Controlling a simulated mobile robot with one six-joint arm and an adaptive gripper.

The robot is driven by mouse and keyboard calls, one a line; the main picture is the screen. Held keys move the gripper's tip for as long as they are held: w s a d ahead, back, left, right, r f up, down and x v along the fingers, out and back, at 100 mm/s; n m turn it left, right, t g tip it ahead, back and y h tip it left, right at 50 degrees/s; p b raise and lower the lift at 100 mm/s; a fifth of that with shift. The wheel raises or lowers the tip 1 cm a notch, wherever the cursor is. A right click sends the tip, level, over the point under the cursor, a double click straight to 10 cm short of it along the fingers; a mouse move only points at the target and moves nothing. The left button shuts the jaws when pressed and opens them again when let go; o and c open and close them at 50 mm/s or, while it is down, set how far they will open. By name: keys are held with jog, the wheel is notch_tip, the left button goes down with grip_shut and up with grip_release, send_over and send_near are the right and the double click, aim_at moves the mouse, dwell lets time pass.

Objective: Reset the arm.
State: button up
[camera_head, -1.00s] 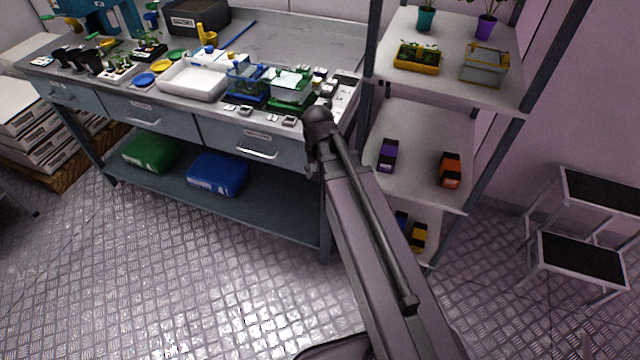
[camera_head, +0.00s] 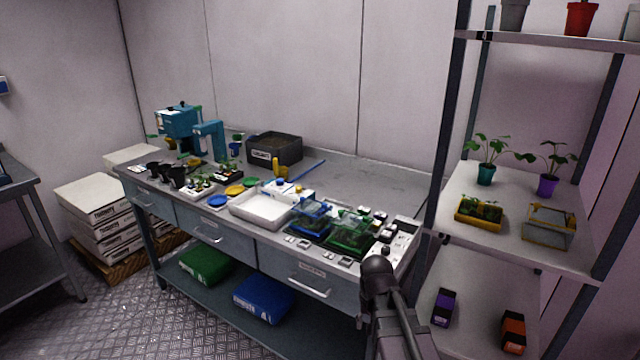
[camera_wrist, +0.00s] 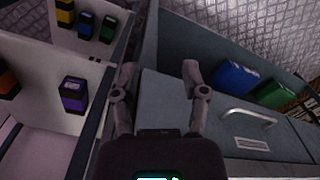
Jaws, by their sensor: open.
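My gripper (camera_wrist: 159,82) shows in the wrist view with its two fingers spread apart and nothing between them. It hangs in front of the blue-grey drawer front of the workbench, beside the shelf rack's post. In the head view my arm rises from the bottom edge, right of the middle, in front of the right end of the workbench (camera_head: 375,190); the gripper itself is not seen there.
The shelf rack (camera_head: 455,215) stands close on the right, with plants and purple and orange boxes. The bench top holds trays, a white tub (camera_head: 262,222) and a teal machine (camera_head: 178,125). Open floor lies at the lower left.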

jog(key=s+r+n+p, duration=0.2)
jog(key=s+r+p, duration=0.2)
jog(key=r+p, duration=0.4)
jog(key=shift+s+r, duration=0.25)
jog(key=shift+r, duration=0.25)
jog(key=shift+d, duration=0.1)
dwell(1.0)
